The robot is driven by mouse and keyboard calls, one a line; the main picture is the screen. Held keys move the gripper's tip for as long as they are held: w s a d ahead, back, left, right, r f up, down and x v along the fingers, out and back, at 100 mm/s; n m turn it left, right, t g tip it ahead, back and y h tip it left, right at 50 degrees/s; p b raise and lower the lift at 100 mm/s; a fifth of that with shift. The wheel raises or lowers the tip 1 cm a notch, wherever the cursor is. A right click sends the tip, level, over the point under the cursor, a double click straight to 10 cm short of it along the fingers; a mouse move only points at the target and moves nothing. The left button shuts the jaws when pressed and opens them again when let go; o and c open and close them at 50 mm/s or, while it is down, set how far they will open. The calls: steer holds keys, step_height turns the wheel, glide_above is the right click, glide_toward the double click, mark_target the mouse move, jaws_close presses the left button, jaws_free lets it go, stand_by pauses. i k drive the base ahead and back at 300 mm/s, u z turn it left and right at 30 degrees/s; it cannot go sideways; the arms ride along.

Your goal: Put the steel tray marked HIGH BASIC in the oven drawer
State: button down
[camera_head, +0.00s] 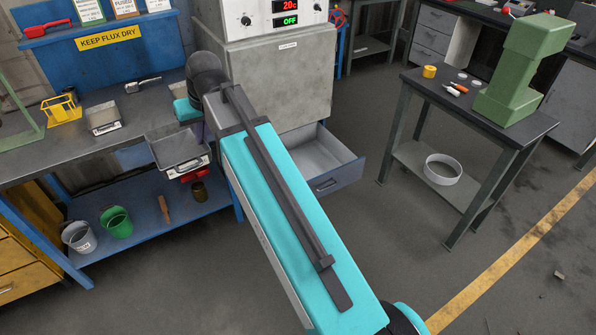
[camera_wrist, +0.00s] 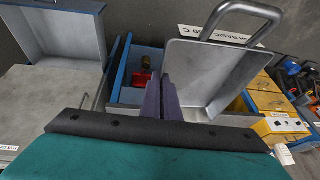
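The steel tray (camera_head: 178,148) shows in the head view over the bench's front edge, with a white label on its front; the writing is too small there. In the wrist view the tray (camera_wrist: 205,78) is close and tilted in the picture, with a looped handle and a partly readable label, "BASIC". My gripper (camera_wrist: 162,100) has its dark fingers together at the tray's left wall and appears to grip it. In the head view my arm hides the fingers. The oven drawer (camera_head: 325,168) is pulled out and empty; it also shows in the wrist view (camera_wrist: 72,48).
A similar tray (camera_head: 103,119) and a yellow rack (camera_head: 62,108) stand on the bench. A white bucket (camera_head: 79,237) and a green bucket (camera_head: 117,223) are on its lower shelf. The oven (camera_head: 280,75) stands behind the drawer. A side table (camera_head: 435,105) is at right; floor between is clear.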

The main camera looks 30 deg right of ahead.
mark_target(304, 166)
steer(key=u, duration=0.05)
steer(key=i, duration=0.95)
steer(key=z, duration=0.05)
